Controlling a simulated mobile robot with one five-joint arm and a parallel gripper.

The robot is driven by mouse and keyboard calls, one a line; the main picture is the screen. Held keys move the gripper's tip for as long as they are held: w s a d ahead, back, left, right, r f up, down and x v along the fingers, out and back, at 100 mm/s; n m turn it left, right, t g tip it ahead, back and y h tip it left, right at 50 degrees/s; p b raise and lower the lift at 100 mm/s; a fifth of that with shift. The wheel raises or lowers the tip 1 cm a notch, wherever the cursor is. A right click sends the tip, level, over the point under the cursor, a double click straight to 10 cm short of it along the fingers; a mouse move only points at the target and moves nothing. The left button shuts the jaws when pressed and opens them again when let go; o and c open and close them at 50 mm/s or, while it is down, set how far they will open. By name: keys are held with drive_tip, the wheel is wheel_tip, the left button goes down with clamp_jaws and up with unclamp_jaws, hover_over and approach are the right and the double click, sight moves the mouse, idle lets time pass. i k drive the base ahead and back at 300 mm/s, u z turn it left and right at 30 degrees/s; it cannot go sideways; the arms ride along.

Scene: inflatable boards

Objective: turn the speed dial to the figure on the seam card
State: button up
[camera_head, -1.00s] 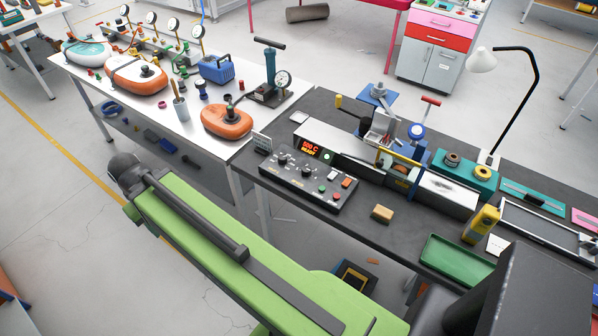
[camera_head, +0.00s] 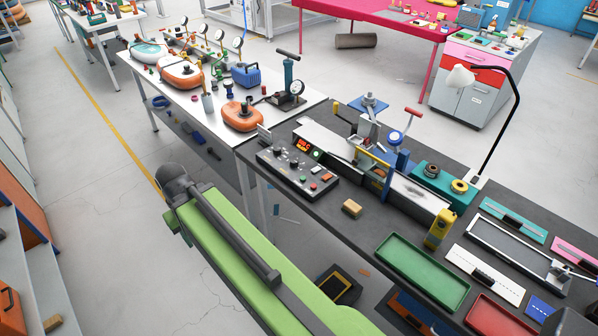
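The black control panel (camera_head: 298,172) lies on the dark bench with several small knobs, coloured buttons and switches. I cannot tell which knob is the speed dial, and its marks are too small to read. A lit red display (camera_head: 303,144) stands just behind the panel. A small pale card (camera_head: 264,132) stands at the bench's left corner, by the panel. Its writing is too small to read, and I cannot tell whether it is the seam card. My green arm link (camera_head: 235,255) shows in front of the bench, apart from the panel. My gripper is not in view.
A yellow block (camera_head: 351,208) lies on the bench front of the machine. A green tray (camera_head: 423,272), a yellow handheld device (camera_head: 440,229) and a red tray (camera_head: 497,317) are to the right. The white table (camera_head: 205,122) behind left holds orange inflatables. A black lamp (camera_head: 512,110) rises at right.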

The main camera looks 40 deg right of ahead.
sight(293, 162)
drive_tip(key=u, duration=0.5)
drive_tip(key=i, duration=0.95)
